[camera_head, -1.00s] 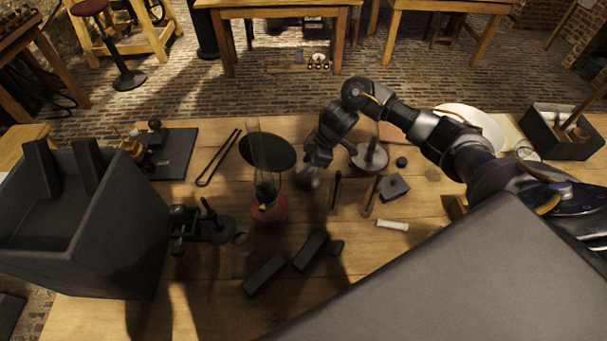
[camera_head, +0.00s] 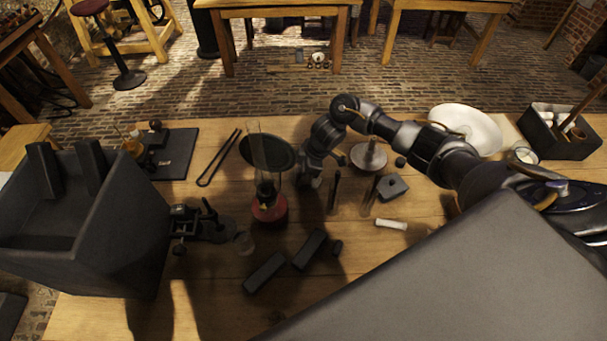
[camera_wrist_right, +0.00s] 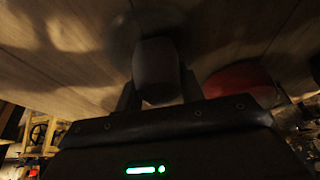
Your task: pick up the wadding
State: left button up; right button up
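My right gripper (camera_head: 311,185) reaches down to the table just right of the red-based lamp. In the right wrist view, a grey rounded piece (camera_wrist_right: 157,70), which looks like the wadding, sits between its two fingers (camera_wrist_right: 158,92). The fingers flank it closely; whether they press on it is too dark to tell. In the head view the gripper mostly hides this piece. My left gripper (camera_head: 66,170) seems to be the large dark body close to the camera at left, its two wedge fingers apart with nothing between them.
The lamp (camera_head: 268,208), with a glass chimney, stands close left of my right gripper; its red base shows in the wrist view (camera_wrist_right: 240,80). Dark rods (camera_head: 334,190), a square block (camera_head: 392,187) and a white roll (camera_head: 391,224) lie to the right. Black bars (camera_head: 265,272) lie in front.

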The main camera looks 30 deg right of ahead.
aim_at(299, 169)
jog(key=shift+c, duration=0.6)
jog(key=shift+r, duration=0.15)
jog(key=shift+r, duration=0.25)
notch_tip(299, 169, up, 2)
jog(key=shift+w+r+b, duration=0.1)
jog(key=shift+r+b, duration=0.15)
jog(key=shift+b, duration=0.25)
jog(key=s+a+r+p, duration=0.2)
jog(key=s+a+r, duration=0.5)
jog(key=s, duration=0.5)
notch_tip(299, 169, up, 3)
jog(key=shift+s+f, duration=0.1)
jog(key=shift+s, duration=0.1)
